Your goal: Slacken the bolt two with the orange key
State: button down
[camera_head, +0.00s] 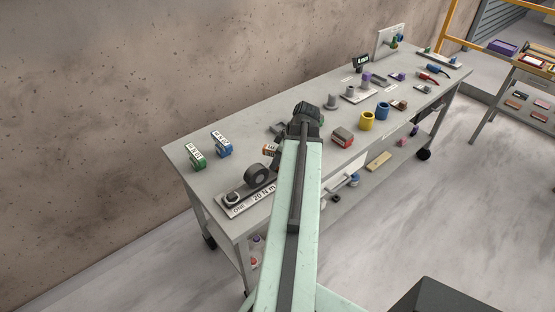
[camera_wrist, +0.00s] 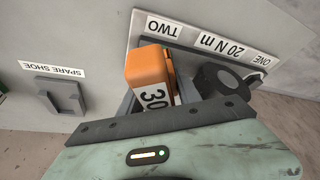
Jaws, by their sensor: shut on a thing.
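The orange key (camera_wrist: 150,68), a block marked 30, is between the jaws of my gripper (camera_wrist: 158,98), which is shut on it. In the head view only a small part of the key (camera_head: 268,149) shows beside my arm. The key is over or beside the grey bolt plate (camera_wrist: 138,30), near its label TWO (camera_wrist: 163,27). Bolt two is not visible, and I cannot tell whether the key touches it. The plate (camera_head: 225,210) lies at the near left end of the bench, with bolt one (camera_head: 232,198) at its ONE end.
A dark round part (camera_wrist: 222,82) is beside the key. A SPARE SHOE holder (camera_wrist: 62,97) is close by. Green (camera_head: 198,161) and blue (camera_head: 222,149) labelled blocks stand at the back left.

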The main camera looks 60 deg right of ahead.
jog(key=shift+f+b, duration=0.35)
jog(key=shift+f, duration=0.1)
jog(key=shift+d+n+y, duration=0.1)
jog(key=shift+n+y, duration=0.2)
jog(key=shift+n, duration=0.4)
jog(key=n+g+y, duration=0.1)
jog(key=n, duration=0.5)
jog(key=n+g+y, duration=0.1)
jog(key=n, duration=0.1)
jog(key=n+g+y, duration=0.1)
jog(key=n, duration=0.2)
jog(key=shift+s+a, duration=0.3)
jog(key=shift+a, duration=0.1)
jog(key=shift+r+p, duration=1.8)
notch_tip(320, 180, up, 5)
jog(key=p, duration=0.5)
jog(key=shift+r, duration=0.1)
